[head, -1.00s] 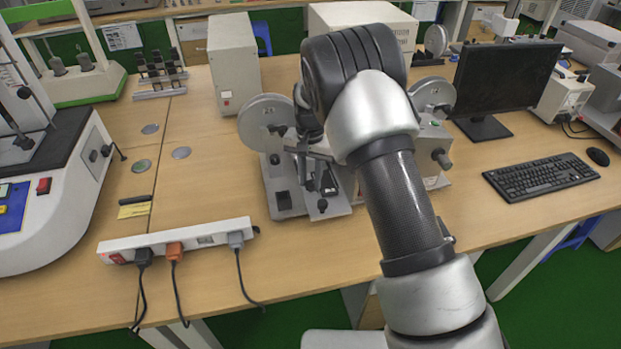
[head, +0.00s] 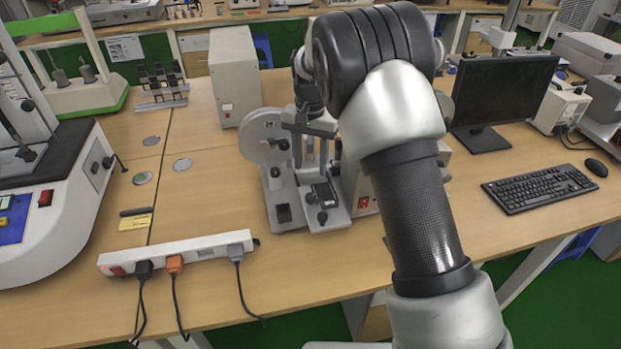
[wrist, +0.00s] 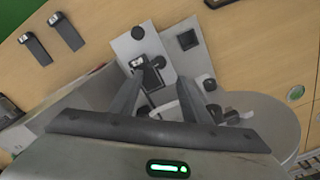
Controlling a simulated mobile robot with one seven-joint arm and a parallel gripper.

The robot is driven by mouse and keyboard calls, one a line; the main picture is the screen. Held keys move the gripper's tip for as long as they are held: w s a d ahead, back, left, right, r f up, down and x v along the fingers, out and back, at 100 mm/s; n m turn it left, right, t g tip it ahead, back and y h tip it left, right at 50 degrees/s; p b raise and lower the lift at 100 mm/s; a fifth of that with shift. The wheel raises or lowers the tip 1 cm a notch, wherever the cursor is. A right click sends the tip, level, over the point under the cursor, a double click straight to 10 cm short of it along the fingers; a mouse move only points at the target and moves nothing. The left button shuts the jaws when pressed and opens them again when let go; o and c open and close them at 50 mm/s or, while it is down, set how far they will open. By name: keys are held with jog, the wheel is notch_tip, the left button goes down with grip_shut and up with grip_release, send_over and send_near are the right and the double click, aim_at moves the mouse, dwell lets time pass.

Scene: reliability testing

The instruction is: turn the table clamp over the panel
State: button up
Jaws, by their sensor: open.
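The tester (head: 275,170) stands on the wooden table, with a pale sliding table (head: 336,217) at its front. A small dark clamp-like part (head: 323,193) lies on this table, with a black knob at its front. It also shows in the wrist view (wrist: 150,72), near my fingertips. I cannot clearly tell the clamp from the panel. My gripper (head: 311,158) points down over the rear of the sliding table, its two fingers apart. In the wrist view my gripper (wrist: 160,88) is open, with nothing held between the fingers. Whether a finger touches the clamp cannot be told.
The tester's round disc (head: 264,136) stands close to the left of my fingers. A power strip (head: 180,252) with cables lies at the front left. A grey box (head: 234,76) stands behind, and a monitor (head: 503,90) and keyboard (head: 540,186) are at the right.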

notch_tip(320, 180, up, 7)
jog(key=shift+f, duration=0.1)
dwell(0.3)
jog(key=s+d+r+n+t+p, duration=0.1)
jog(key=s+d+r+p, duration=0.1)
jog(key=s+d+r, duration=0.4)
jog(key=s+d+r+t+y+p, duration=0.1)
jog(key=s+r+p, duration=0.15)
jog(key=r, duration=0.45)
jog(key=s+d+r+n+t+p, duration=0.1)
jog(key=s+d+r, duration=0.35)
jog(key=r, duration=0.25)
jog(key=s+d+r+n+t+p, duration=0.1)
jog(key=s+d+p, duration=0.1)
jog(key=s, duration=0.7)
jog(key=s+d+r+t+h+p, duration=0.1)
jog(key=s+d+p, duration=0.1)
jog(key=s, duration=0.8)
jog(key=shift+d+r+n+t, duration=0.15)
jog(key=shift+d+n+t, duration=0.2)
jog(key=shift+d, duration=0.3)
